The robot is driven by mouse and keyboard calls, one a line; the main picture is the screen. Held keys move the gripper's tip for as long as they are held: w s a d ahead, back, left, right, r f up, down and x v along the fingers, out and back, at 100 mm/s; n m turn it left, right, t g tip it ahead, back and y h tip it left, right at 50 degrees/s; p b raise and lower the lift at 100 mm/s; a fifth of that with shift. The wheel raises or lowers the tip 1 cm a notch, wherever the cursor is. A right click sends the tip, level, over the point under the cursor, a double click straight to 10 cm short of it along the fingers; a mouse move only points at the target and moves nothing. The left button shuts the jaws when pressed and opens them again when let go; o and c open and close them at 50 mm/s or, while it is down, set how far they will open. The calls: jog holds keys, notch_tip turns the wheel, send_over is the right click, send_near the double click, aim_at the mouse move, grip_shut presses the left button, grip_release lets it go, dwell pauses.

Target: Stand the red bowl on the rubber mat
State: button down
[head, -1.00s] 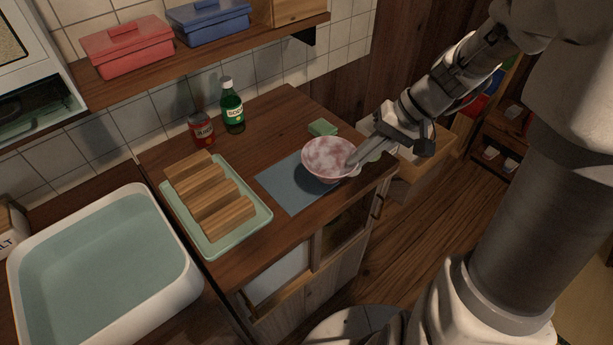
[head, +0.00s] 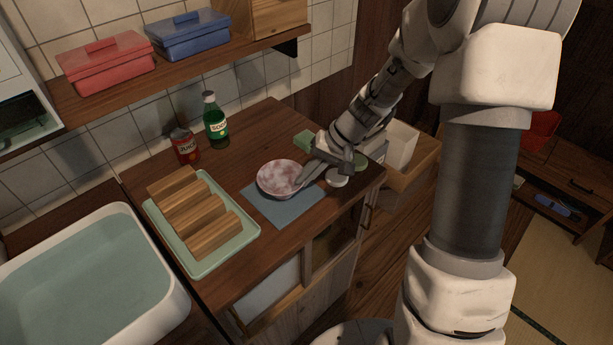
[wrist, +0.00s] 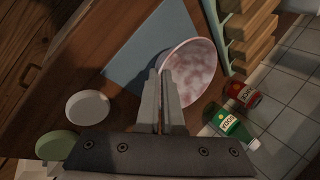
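The red bowl (head: 282,179), mottled red and white inside, is over the back part of the blue-grey rubber mat (head: 287,211) in the head view. It looks low and nearly level; I cannot tell whether it touches the mat. My gripper (head: 302,180) reaches in from the right with its fingers at the bowl's rim. In the wrist view, the narrow fingers (wrist: 162,80) close on the near edge of the bowl (wrist: 195,72). The bowl overlaps the edge of the mat (wrist: 150,50) there. The bowl's underside is hidden.
A green rack (head: 247,236) with wooden slabs stands left of the mat. A white round item (wrist: 87,107) and a green one (wrist: 57,145) sit beside the gripper.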

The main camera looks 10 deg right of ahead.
jog(key=shift+f, duration=0.1)
jog(key=c, duration=1.1)
grip_release()
jog(key=shift+o, duration=0.2)
